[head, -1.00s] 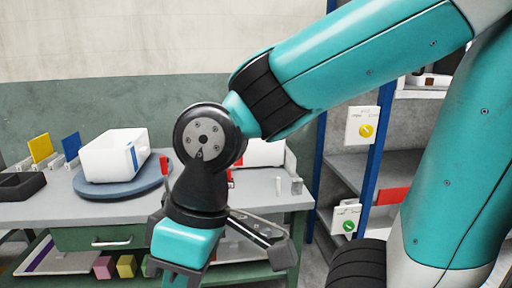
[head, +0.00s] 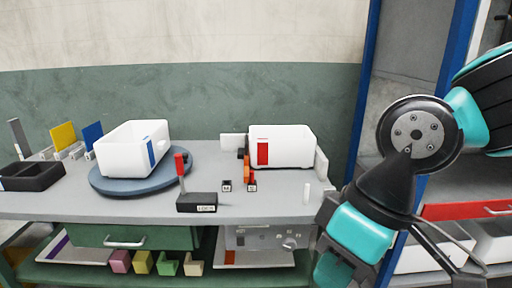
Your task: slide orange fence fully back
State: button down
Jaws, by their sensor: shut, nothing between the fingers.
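The orange fence (head: 247,171) is a small upright orange piece on the bench, at the left end of a white box with a red label (head: 284,147). It is partly hidden among small dark parts, and its track is too small to make out. My gripper (head: 338,272) is at the lower right in the head view, in front of the bench's right end and well apart from the fence. It is shut and empty; its tips are near the bottom edge and partly hidden.
A white bin (head: 128,150) stands on a round blue turntable (head: 118,185). A red-handled lever (head: 182,170) stands in front of the fence's left. Yellow (head: 63,137) and blue (head: 92,134) fences stand far left. A blue post (head: 362,90) and shelving are at right.

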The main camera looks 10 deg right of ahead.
aim_at(243, 153)
jog(key=z, duration=0.65)
jog(key=i, duration=1.05)
jog(key=u, duration=0.85)
